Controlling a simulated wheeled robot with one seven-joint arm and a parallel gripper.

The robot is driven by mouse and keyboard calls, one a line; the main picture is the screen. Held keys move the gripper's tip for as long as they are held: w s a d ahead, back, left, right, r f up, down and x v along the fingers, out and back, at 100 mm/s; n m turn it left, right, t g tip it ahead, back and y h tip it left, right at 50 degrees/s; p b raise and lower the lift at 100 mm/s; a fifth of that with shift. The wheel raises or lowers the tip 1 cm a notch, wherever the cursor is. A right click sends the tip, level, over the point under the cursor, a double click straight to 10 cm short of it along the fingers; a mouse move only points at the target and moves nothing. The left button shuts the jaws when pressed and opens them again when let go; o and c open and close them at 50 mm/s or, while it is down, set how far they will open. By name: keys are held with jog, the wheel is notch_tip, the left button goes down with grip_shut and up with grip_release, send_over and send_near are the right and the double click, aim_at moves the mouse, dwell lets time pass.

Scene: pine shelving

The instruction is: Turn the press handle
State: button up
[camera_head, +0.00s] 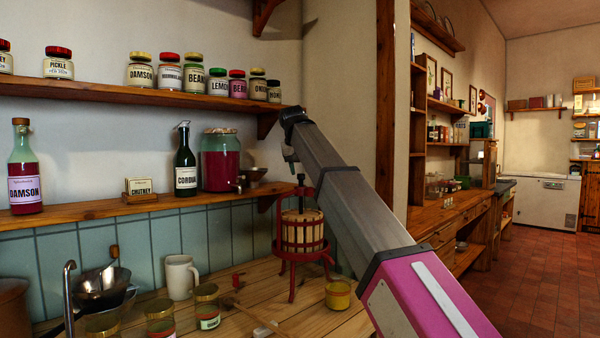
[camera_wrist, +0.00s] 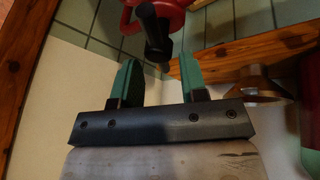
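The fruit press (camera_head: 302,232) stands on the wooden counter in the head view, with a slatted wooden basket in a red frame. Its dark upright top part (camera_head: 301,181) shows just below my gripper (camera_head: 290,158), which is small and partly hidden by my arm there. In the wrist view a dark press handle (camera_wrist: 153,30) with a rounded end lies by a red part of the press (camera_wrist: 172,14). My gripper (camera_wrist: 157,62) has its two green fingers wide apart, with the handle in line with the gap between them. I see no finger touching it.
The lower shelf (camera_head: 100,209) holds a damson bottle (camera_head: 24,180), a cordial bottle (camera_head: 185,165) and a large red jar (camera_head: 220,160). A white mug (camera_head: 181,277), several jars and a yellow pot (camera_head: 338,295) stand on the counter around the press.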

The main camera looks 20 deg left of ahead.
jog(key=shift+x, duration=0.75)
grip_shut()
jog(key=shift+n, duration=0.3)
jog(key=shift+s+n+g+y, duration=0.15)
jog(key=shift+n+y, duration=0.5)
jog(key=shift+n, duration=0.75)
jog(key=shift+w+n+g+y, duration=0.1)
jog(key=shift+n+g+y, duration=0.15)
jog(key=shift+n+y, duration=0.8)
jog(key=shift+n+h, duration=0.4)
jog(key=shift+n, duration=0.05)
grip_release()
